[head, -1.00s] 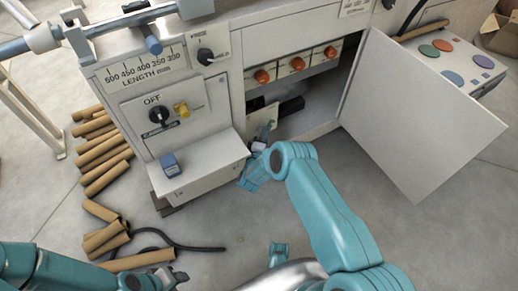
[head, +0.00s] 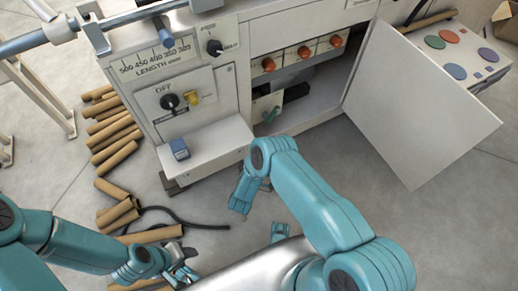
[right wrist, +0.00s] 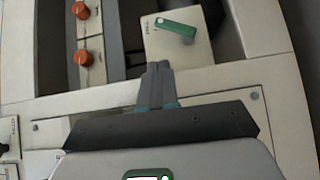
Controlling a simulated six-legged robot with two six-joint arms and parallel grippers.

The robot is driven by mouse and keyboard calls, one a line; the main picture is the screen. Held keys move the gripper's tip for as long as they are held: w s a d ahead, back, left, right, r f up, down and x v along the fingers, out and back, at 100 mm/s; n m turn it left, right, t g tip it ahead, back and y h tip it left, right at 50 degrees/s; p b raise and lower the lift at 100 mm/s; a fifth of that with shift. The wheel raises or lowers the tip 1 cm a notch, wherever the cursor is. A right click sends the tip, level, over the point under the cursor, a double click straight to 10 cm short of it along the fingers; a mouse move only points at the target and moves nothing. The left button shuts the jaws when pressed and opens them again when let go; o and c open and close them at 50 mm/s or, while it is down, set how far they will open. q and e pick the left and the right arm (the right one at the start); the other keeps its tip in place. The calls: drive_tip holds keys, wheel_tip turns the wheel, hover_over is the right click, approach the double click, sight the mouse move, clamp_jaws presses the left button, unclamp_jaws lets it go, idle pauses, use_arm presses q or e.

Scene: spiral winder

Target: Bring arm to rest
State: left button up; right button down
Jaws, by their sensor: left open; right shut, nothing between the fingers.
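My right arm (head: 300,195) reaches in from the lower right in the head view, its wrist bent in front of the winder. In the right wrist view my right gripper (right wrist: 157,72) is shut and empty. It appears just below a pale plate with a green handle (right wrist: 177,28), apart from the handle as far as I can tell. That green handle shows in the head view (head: 270,114) inside the open cabinet. My left gripper (head: 184,274) is open and empty at the lower left, near the cardboard tubes on the floor.
The winder's cabinet door (head: 425,110) stands open to the right. A control ledge (head: 205,145) juts out at the front left. Cardboard tubes (head: 112,140) and a black cable (head: 185,218) lie on the floor. Open floor (head: 380,215) lies at right.

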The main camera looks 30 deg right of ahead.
idle(0.3)
drive_tip(key=s+a+f+m+g+y, duration=0.2)
drive_tip(key=s+a+m+g+y, duration=0.35)
drive_tip(key=y, duration=0.55)
drive_tip(key=s+a+r+m+g+y+p, duration=0.1)
drive_tip(key=s+a+r+m+g+y, duration=0.25)
drive_tip(key=s, duration=0.65)
drive_tip(key=s+a+r+m+g+y, duration=0.2)
drive_tip(key=s+r+g, duration=0.2)
drive_tip(key=s, duration=0.5)
wheel_tip(320, 180, up, 26)
drive_tip(key=p, duration=2.7)
drive_tip(key=shift+a, duration=0.15)
